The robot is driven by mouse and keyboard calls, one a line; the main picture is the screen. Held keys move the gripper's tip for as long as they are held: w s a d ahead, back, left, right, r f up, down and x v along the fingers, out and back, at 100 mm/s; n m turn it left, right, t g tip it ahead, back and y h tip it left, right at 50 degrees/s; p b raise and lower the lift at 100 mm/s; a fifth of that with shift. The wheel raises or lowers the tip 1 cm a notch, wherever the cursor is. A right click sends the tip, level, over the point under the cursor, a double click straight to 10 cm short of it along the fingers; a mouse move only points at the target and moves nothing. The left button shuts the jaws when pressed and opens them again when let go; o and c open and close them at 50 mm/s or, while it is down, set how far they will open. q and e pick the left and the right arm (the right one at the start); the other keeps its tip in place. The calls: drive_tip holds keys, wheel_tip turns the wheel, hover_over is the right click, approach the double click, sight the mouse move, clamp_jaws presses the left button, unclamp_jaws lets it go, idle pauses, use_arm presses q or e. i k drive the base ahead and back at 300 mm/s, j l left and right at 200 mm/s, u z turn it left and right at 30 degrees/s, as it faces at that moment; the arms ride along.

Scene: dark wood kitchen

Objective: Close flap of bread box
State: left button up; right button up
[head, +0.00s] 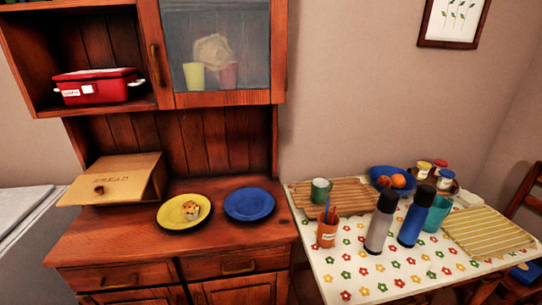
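The wooden bread box (158,181) stands at the left end of the cabinet's counter. Its light wood flap (125,178) bears the word BREAD and a small dark knob (98,190). The flap slants down toward the front left, with the knob near its lower edge. The box's darker right side shows beside the flap. I cannot tell how wide any gap under the flap is, and the inside of the box is hidden. Neither of my grippers is in view.
A yellow plate (171,222) with a muffin (190,210) and a blue plate (248,204) lie right of the box. A red container (97,87) sits on the shelf above. A table (349,287) with bottles and dishes stands right. The counter's front left is clear.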

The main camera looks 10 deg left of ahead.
sight(124, 185)
drive_tip(key=u, duration=1.6)
